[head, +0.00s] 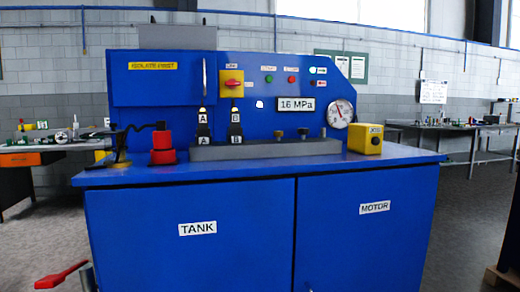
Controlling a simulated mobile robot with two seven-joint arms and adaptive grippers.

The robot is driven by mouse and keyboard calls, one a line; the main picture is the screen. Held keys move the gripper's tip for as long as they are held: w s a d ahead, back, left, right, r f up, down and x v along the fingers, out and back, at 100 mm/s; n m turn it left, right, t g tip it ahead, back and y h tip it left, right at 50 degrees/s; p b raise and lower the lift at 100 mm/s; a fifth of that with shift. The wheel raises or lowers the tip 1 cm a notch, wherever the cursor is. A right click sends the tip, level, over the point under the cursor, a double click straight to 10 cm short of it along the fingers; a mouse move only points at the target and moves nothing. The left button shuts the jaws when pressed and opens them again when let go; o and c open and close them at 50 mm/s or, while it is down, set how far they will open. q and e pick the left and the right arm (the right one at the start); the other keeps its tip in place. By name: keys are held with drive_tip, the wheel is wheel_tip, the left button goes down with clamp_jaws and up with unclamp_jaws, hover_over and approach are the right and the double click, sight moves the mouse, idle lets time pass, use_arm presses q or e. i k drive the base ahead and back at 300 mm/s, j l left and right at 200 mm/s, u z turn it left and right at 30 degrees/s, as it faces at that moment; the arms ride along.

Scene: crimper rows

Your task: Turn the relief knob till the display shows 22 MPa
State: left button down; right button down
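A blue hydraulic cabinet (200,255) fills the middle of the head view. Its display (295,104) on the upright panel reads 16 MPa. A round gauge (340,113) sits right of the display. No label tells which is the relief knob. Neither of my grippers is in view.
Two black levers marked A and B (203,128) rise from the block's left. A red cylinder (162,148) and yellow box (369,139) stand on the cabinet top. A red-and-yellow switch (233,84) is on the panel. A red handle (62,273) shows low left.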

sight(302, 132)
drive_tip(key=i+l+u, duration=0.15)
drive_tip(key=i+l, duration=0.2)
drive_tip(key=i+l+u, duration=0.1)
drive_tip(key=i+l, duration=0.25)
drive_tip(key=i+l+u, duration=0.15)
drive_tip(key=i+l, duration=0.15)
drive_tip(key=l, duration=0.3)
drive_tip(key=i+l+u, duration=0.1)
drive_tip(key=i+l, duration=0.2)
drive_tip(key=l, duration=0.15)
